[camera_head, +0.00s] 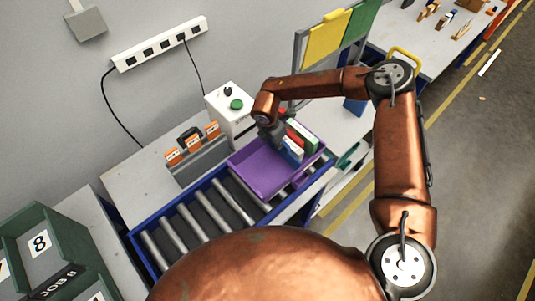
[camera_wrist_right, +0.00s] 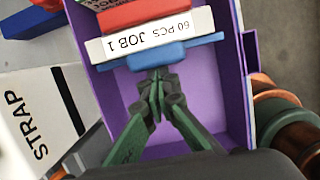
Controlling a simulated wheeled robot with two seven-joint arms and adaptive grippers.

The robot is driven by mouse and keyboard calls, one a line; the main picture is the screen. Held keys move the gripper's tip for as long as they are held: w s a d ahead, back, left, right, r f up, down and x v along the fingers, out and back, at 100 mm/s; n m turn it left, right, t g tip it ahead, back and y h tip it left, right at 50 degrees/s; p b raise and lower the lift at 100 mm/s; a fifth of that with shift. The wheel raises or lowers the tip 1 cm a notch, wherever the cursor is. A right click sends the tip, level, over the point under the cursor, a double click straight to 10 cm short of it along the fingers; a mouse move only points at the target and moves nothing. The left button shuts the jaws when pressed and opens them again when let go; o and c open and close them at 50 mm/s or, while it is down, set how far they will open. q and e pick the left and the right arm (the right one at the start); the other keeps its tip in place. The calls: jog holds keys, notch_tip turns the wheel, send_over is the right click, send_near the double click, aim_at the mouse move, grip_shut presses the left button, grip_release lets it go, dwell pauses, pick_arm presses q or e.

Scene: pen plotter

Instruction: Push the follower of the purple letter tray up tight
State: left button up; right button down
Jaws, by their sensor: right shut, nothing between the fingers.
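The purple letter tray (camera_head: 262,180) sits on the roller conveyor; its purple floor also shows in the right wrist view (camera_wrist_right: 206,95). A blue follower (camera_wrist_right: 170,53) stands across the tray in the wrist view, in front of a white pack labelled "60 PCS JOB 1" (camera_wrist_right: 150,35) and a red one (camera_wrist_right: 140,12). In the head view the follower (camera_head: 291,153) is partly hidden by my right gripper (camera_head: 278,143). My right gripper's fingertips (camera_wrist_right: 157,82) are shut with nothing between them, inside the tray, at the follower's near face; I cannot tell whether they touch it. My left gripper is not in view.
The blue-framed roller conveyor (camera_head: 190,222) runs to the lower left. A white box with a green button (camera_head: 236,104) and a grey rack with orange cards (camera_head: 197,152) stand behind the tray. A box marked "STRAP" (camera_wrist_right: 35,125) lies left of it in the wrist view.

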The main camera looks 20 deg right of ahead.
jog(key=shift+w+d, duration=0.35)
jog(key=shift+d, duration=0.55)
jog(key=shift+w+d, duration=0.1)
jog(key=shift+d, duration=0.15)
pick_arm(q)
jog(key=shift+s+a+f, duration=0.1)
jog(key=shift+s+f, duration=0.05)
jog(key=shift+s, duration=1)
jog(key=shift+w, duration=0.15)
